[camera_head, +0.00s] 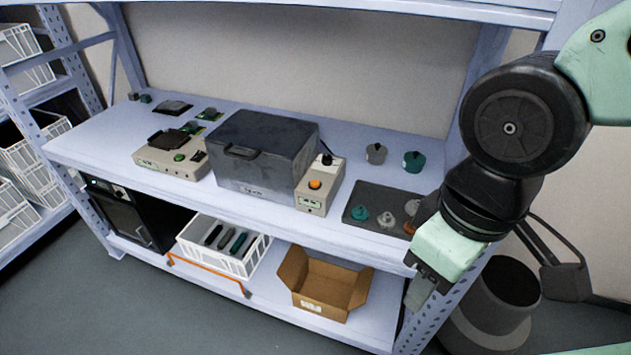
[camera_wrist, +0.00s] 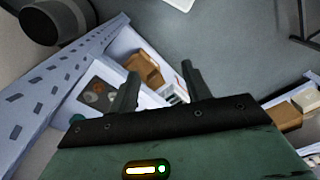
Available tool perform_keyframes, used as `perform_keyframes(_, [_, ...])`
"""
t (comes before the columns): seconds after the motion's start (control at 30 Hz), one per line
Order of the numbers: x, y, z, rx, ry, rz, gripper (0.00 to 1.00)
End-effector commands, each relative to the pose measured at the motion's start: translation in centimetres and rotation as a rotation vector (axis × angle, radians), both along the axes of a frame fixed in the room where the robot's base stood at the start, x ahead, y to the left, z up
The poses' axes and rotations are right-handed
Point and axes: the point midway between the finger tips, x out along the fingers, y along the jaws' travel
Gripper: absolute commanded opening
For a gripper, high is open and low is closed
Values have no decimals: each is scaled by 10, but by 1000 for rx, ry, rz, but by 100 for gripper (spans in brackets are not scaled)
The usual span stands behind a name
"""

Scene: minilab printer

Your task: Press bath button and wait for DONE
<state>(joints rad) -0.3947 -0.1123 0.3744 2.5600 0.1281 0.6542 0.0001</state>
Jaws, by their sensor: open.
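The bath (camera_head: 255,150) is a dark grey lidded box with a front handle, standing mid-shelf with its lid down. At its right is a beige control box (camera_head: 319,188) with an orange button (camera_head: 315,184), a black knob above it and a small green display below, too small to read. My gripper (camera_head: 430,285) is at the right end of the shelf, pointing down near its front edge, well right of the orange button. In the wrist view my gripper (camera_wrist: 160,92) shows two dark fingers apart with nothing between them.
A dark tray (camera_head: 362,195) with several small pots lies between the control box and my arm. A grey pot (camera_head: 376,153) and a teal pot (camera_head: 413,162) stand behind it. A beige device (camera_head: 170,160) stands left. Below are a white basket (camera_head: 222,262) and an open carton (camera_head: 325,300).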

Motion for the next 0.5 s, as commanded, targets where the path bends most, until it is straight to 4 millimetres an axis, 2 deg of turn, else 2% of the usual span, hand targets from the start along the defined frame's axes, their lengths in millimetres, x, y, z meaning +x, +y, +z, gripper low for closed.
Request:
perform_keyframes(0.03, [0,0,0,0,0,0,37])
perform_keyframes(0.17, [0,0,0,0,0,0,1])
perform_keyframes(0.5, [0,0,0,0,0,0,0])
